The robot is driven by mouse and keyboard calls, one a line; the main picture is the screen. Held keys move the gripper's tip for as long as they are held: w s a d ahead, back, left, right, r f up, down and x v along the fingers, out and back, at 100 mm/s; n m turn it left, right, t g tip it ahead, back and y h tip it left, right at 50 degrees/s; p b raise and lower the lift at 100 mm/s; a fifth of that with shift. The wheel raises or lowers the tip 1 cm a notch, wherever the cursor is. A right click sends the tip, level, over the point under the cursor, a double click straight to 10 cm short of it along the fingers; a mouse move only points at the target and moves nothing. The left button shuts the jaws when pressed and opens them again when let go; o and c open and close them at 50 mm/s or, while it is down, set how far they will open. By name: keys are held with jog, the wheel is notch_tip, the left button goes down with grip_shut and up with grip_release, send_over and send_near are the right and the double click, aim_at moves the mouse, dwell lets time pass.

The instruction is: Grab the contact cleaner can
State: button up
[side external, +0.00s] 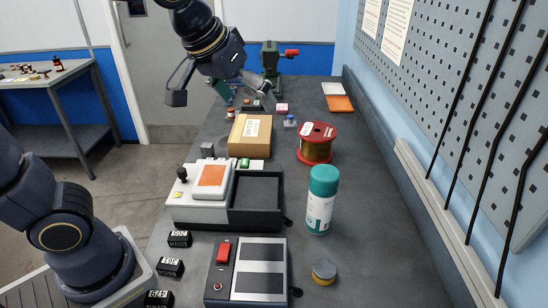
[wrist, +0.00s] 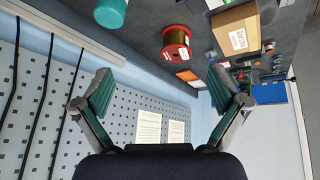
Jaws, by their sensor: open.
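The contact cleaner can (side external: 319,205) looks to be the white cylinder with a teal cap, standing upright on the bench at the right of the machine with the dark tray. Its teal cap also shows at the top edge of the wrist view (wrist: 111,13); the rest of it is cut off there. My gripper (side external: 222,98) is high over the far part of the bench, well behind and left of the can. In the wrist view my gripper (wrist: 162,95) has its fingers wide apart with nothing between them.
A spool of copper wire (side external: 317,145) stands behind the can, with a cardboard box (side external: 249,137) to its left. The machine's dark tray (side external: 256,193) is close left of the can. A small round tin (side external: 324,270) sits in front. The pegboard wall (side external: 450,70) bounds the right side.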

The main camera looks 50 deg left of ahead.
aim_at(317, 176)
jog(key=w+d+f+m+g, duration=0.2)
jog(key=w+d+f, duration=0.35)
jog(key=d, duration=0.45)
jog(key=x, duration=1.1)
jog(key=shift+s+d+f, duration=0.15)
jog(key=shift+d+f, duration=0.05)
jog(key=shift+d, duration=0.05)
jog(key=x, duration=0.6)
jog(key=shift+w+d+r, duration=0.2)
jog(key=shift+w+d, duration=0.05)
jog(key=shift+w, duration=0.05)
jog(key=shift+m, duration=0.3)
jog(key=c, duration=1.5)
